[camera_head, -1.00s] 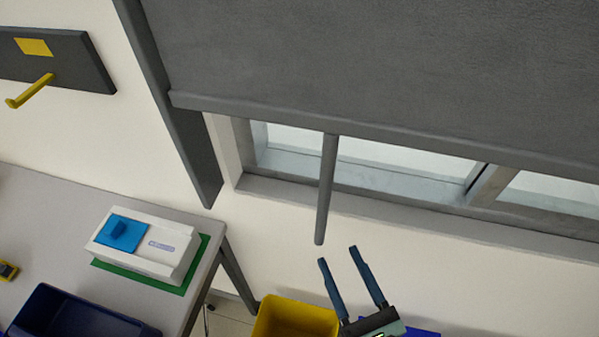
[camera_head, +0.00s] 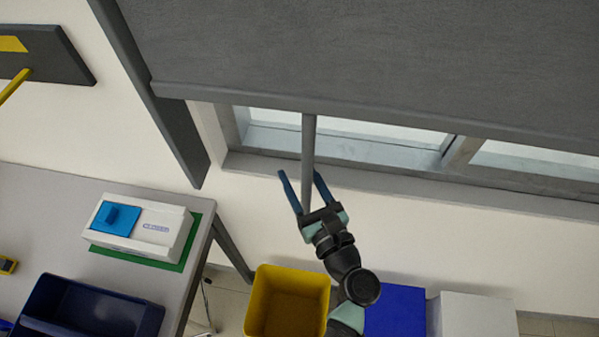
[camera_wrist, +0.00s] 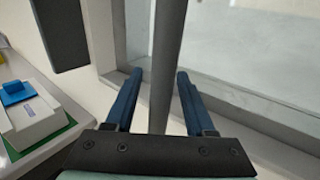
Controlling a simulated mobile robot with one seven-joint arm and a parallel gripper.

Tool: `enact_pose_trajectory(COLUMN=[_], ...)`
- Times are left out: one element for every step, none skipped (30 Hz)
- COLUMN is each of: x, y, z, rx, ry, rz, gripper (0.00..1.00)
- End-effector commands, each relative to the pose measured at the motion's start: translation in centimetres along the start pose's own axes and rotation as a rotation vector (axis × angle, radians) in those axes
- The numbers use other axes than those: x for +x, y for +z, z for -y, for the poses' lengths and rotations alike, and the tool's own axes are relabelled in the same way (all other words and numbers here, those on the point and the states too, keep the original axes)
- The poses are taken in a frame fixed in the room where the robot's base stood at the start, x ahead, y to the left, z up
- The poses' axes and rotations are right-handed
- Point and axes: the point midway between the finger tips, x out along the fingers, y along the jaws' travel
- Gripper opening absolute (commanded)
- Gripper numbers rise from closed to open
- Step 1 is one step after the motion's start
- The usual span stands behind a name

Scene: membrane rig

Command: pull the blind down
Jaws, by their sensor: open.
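The grey blind (camera_head: 370,65) covers most of the window, with its bottom bar above a strip of bare glass. A grey pull rod (camera_head: 308,150) hangs from the bar. My gripper (camera_head: 299,174) is open, with its two blue fingers on either side of the rod's lower part. In the wrist view the rod (camera_wrist: 166,70) runs between the open fingers (camera_wrist: 160,82), with a gap visible on both sides. The rod's lower end is hidden by my gripper.
A table (camera_head: 40,190) at left bears a white box with a blue top (camera_head: 140,228) and a dark blue bin (camera_head: 90,310). A yellow bin (camera_head: 290,300), a blue box (camera_head: 395,310) and a white box (camera_head: 475,315) stand below the window. A yellow hook (camera_head: 14,86) sticks out at upper left.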

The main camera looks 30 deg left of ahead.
Motion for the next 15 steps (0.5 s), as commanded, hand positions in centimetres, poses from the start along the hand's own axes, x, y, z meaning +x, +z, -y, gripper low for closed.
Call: enact_pose_trajectory(x=[0.10,0.12,0.12,0.11,0.10,0.10,0.09,0.08,0.08,0.07,0.07,0.07,0.06,0.06,0.06], y=[-0.01,-0.03,-0.04,-0.05,-0.05,-0.05,-0.04,-0.04,-0.04,-0.04,-0.04,-0.04,-0.04,-0.04,-0.04], z=[-0.02,-0.02,-0.02,-0.01,-0.01,-0.01,-0.01,-0.01,0.00,0.00,0.00,0.00,0.00,0.00,0.00], rx=[0.000,0.000,0.000,0.000,0.000,0.000,0.000,0.000,0.000,0.000,0.000,0.000,0.000,0.000,0.000], ry=[0.000,0.000,0.000,0.000,0.000,0.000,0.000,0.000,0.000,0.000,0.000,0.000,0.000,0.000,0.000], rz=[0.000,0.000,0.000,0.000,0.000,0.000,0.000,0.000,0.000,0.000,0.000,0.000,0.000,0.000,0.000], gripper=[0.55,0.55,0.55,0.55,0.55,0.55,0.55,0.51,0.44,0.38,0.33,0.26,0.20,0.15,0.08])
